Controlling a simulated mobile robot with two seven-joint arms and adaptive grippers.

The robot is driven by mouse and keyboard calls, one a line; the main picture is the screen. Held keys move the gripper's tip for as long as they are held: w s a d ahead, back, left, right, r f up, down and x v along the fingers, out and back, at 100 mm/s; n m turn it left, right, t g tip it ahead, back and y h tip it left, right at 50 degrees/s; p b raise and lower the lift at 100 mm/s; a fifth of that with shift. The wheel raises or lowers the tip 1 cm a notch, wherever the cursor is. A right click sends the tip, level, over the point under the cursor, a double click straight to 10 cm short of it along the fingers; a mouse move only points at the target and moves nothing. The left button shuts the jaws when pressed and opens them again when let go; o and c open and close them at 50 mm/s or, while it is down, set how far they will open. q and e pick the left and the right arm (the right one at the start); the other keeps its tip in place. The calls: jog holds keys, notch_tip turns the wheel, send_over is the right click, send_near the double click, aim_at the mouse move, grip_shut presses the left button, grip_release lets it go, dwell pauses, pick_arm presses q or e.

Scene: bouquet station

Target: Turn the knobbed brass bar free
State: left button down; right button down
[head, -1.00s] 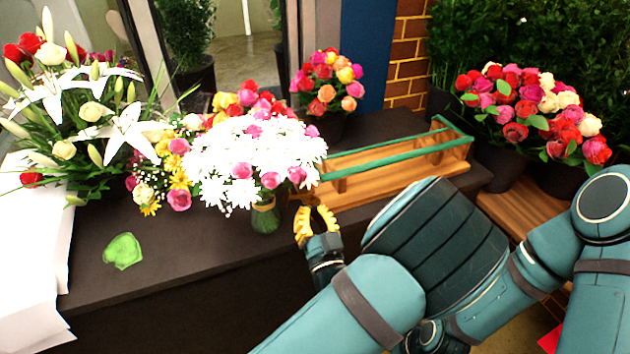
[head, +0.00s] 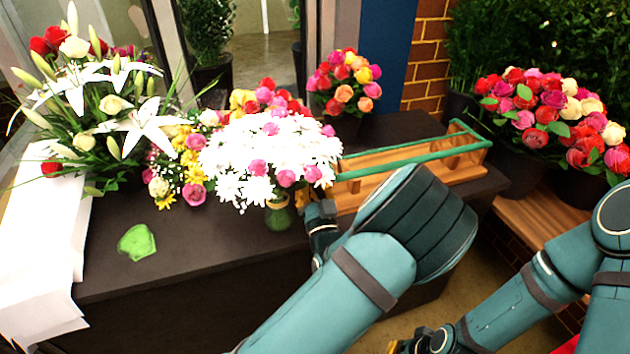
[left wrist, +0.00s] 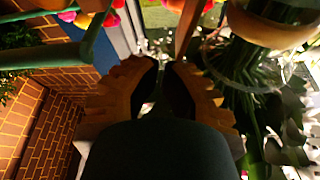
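I cannot make out a knobbed brass bar for certain in either view. A narrow brown upright (left wrist: 187,30) shows just beyond my left fingertips in the left wrist view; what it belongs to is unclear. My left gripper (head: 313,194) is between the glass vase (head: 278,217) of white daisies and the wooden crate (head: 462,172) with green rails.
White daisies (head: 265,150) crowd the left gripper. A lily arrangement (head: 100,110), a green leaf-like piece (head: 137,242) and white paper (head: 45,230) are on the dark counter (head: 200,250). A rose bouquet (head: 345,82) stands behind. The counter's front middle is clear.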

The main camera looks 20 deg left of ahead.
pick_arm(q)
jog(key=shift+a+f, duration=0.1)
jog(key=shift+f, duration=0.1)
jog(key=n+b, duration=0.1)
jog(key=b, duration=0.1)
jog(key=a+f+n+y+b, duration=0.1)
jog(key=n, duration=0.1)
jog(key=shift+s+f+g+b, duration=0.1)
jog(key=shift+s+g+b, duration=0.3)
dwell(0.3)
